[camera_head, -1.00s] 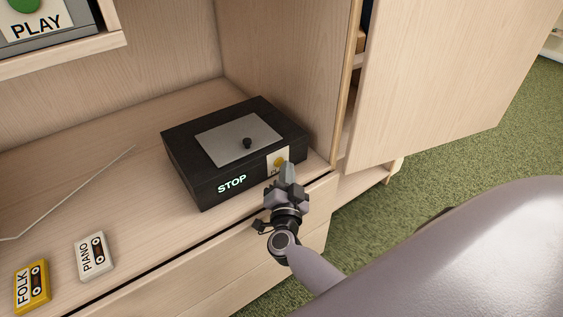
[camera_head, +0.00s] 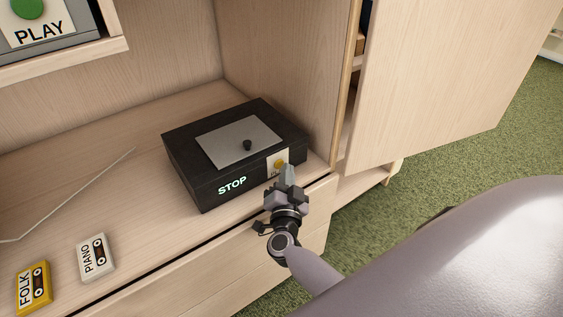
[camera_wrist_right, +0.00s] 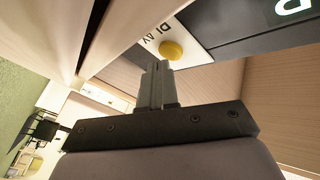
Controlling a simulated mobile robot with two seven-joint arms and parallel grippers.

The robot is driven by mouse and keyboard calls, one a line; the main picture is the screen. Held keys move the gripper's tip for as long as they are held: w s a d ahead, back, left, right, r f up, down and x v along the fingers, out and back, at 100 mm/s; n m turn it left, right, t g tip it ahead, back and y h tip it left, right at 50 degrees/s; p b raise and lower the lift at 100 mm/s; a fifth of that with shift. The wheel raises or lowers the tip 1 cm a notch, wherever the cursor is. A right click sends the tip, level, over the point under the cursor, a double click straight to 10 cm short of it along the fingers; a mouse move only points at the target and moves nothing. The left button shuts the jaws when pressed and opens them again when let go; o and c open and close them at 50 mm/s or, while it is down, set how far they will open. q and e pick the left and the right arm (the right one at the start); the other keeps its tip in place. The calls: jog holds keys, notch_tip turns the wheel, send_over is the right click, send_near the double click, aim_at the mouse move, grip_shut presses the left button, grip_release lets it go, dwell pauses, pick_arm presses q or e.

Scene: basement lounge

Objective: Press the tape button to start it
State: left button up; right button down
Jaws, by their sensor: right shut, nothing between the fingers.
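The tape player is a black box (camera_head: 180,165) with a grey lid panel and a small dark knob. Its front shows a lit STOP word (camera_head: 232,186). At the front right a yellow round button (camera_head: 279,163) sits on a white plate; the wrist view shows the button (camera_wrist_right: 171,50) beside the word PLAY. My right gripper (camera_head: 287,172) is shut and empty, its tips just in front of the button. In the right wrist view the fingertips (camera_wrist_right: 157,68) point at the button's lower left; I cannot tell whether they touch. My left gripper is not in view.
A white PIANO cassette (camera_head: 96,258) and a yellow FOLK cassette (camera_head: 33,288) lie on the wooden shelf (camera_head: 150,225) at left. A grey device with a green button and PLAY label (camera_head: 40,32) is above. An open cabinet door (camera_head: 440,80) stands at right.

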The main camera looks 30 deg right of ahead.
jog(key=shift+w+a+r, duration=0.1)
jog(key=shift+w+r, duration=0.25)
jog(key=shift+w, duration=0.3)
jog(key=shift+s+a+f+p, duration=0.1)
jog(key=shift+s+f+p, duration=0.2)
jog(key=shift+s+p, duration=0.5)
jog(key=shift+s, duration=0.3)
jog(key=s, duration=0.1)
jog(key=s+p, duration=0.1)
jog(key=s, duration=0.1)
jog(key=shift+s+d+p, duration=0.2)
jog(key=shift+d+p, duration=0.1)
jog(key=shift+p, duration=0.05)
jog(key=shift+r, duration=0.1)
